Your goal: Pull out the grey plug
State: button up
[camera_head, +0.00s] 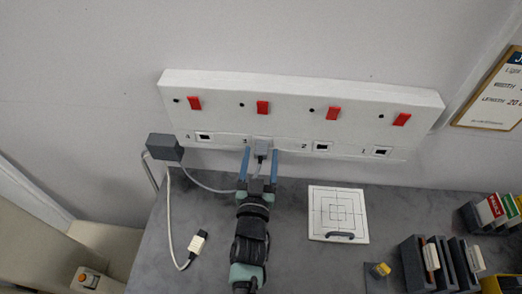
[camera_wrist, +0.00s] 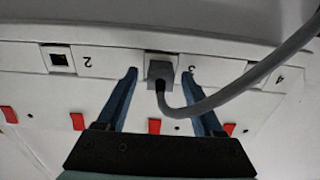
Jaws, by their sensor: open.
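The grey plug (camera_head: 262,146) sits in socket 3 of the white socket panel (camera_head: 300,90) on the wall. In the wrist view the grey plug (camera_wrist: 160,70) shows with a grey cable (camera_wrist: 235,92) leaving it. My gripper (camera_head: 260,154) is open, with one blue finger on each side of the plug. In the wrist view my gripper (camera_wrist: 160,74) has visible gaps between its fingertips and the plug. The cable runs to a dark grey box (camera_head: 164,148) at the panel's left.
A white connector (camera_head: 198,242) on a cable lies on the grey table. A white square board with a handle (camera_head: 338,215) lies right of my arm. Dark holders (camera_head: 430,262) stand at the right. Sockets 1, 2 and 4 look empty. Red switches (camera_head: 262,107) line the panel.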

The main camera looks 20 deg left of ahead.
jog(key=shift+w+a, duration=0.25)
jog(key=shift+w, duration=0.45)
dwell(0.8)
grip_shut()
dwell(1.3)
jog(key=shift+s, duration=0.15)
jog(key=shift+p+v, duration=1.1)
jog(key=shift+v, duration=1.8)
